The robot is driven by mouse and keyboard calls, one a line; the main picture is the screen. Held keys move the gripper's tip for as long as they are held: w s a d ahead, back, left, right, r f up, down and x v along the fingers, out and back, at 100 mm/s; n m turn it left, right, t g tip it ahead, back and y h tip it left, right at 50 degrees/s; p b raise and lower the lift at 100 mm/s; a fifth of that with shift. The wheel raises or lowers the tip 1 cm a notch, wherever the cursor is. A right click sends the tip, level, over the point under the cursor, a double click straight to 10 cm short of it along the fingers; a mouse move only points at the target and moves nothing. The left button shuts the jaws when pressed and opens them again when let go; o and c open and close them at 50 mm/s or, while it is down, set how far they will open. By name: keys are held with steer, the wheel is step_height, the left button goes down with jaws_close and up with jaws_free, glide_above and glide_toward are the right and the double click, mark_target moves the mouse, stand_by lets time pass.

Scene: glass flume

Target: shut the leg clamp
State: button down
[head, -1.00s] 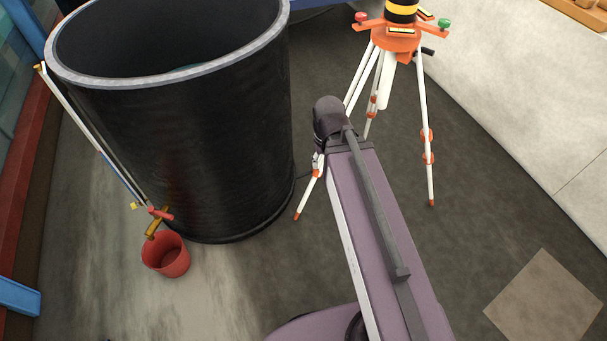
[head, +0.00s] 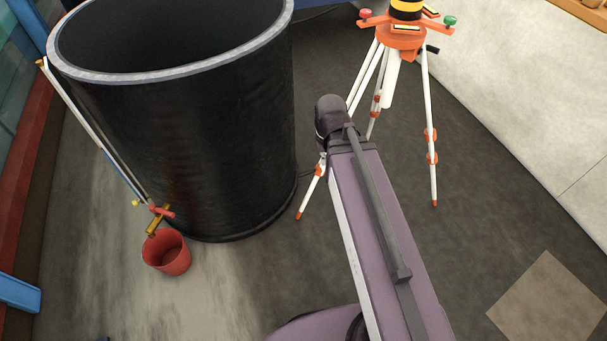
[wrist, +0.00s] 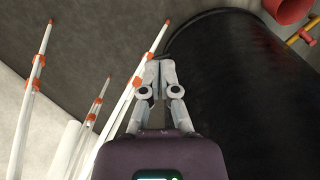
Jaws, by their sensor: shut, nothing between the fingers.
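The tripod (head: 400,40) has an orange head and white legs with orange clamps. In the wrist view, the nearest leg (wrist: 118,108) slants up beside my gripper (wrist: 158,64), with an orange leg clamp (wrist: 137,82) just left of the fingers. My gripper is shut and empty. I cannot tell whether the fingers touch the leg or whether that clamp's lever is open. In the head view my arm hides the gripper and part of this leg; its lower clamp (head: 318,171) shows left of my arm. Another leg's clamps (head: 431,146) show to the right.
A large black tank (head: 190,140) stands close left of the tripod and right of my gripper in the wrist view. A red bucket (head: 167,254) sits under a tap at its base. Open floor (head: 470,240) lies to the right, with a brown square plate (head: 548,305).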

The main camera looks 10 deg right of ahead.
steer(key=w+a+f+n+t+b, duration=0.1)
steer(key=w+f+b, duration=1.2)
steer(key=f+b, duration=0.2)
steer(key=w+a+f+n+t+b, duration=0.1)
steer(key=w+f+t+b, duration=0.1)
steer(key=w+f+b, duration=1.1)
steer(key=shift+f+t+b, duration=0.3)
steer(key=shift+f+b, duration=1.15)
steer(key=shift+w, duration=0.1)
steer(key=shift+f, duration=0.1)
steer(key=b, duration=1)
glide_above(303, 174)
step_height(303, 174, down, 10)
steer(key=shift+s+a+f+b, duration=0.1)
steer(key=shift+s+f+b, duration=0.05)
steer(key=shift+f+b, duration=0.7)
steer(key=shift+s+f+b, duration=0.15)
steer(key=shift+f+b, duration=0.6)
steer(key=shift+b, duration=0.1)
steer(key=shift+f, duration=0.15)
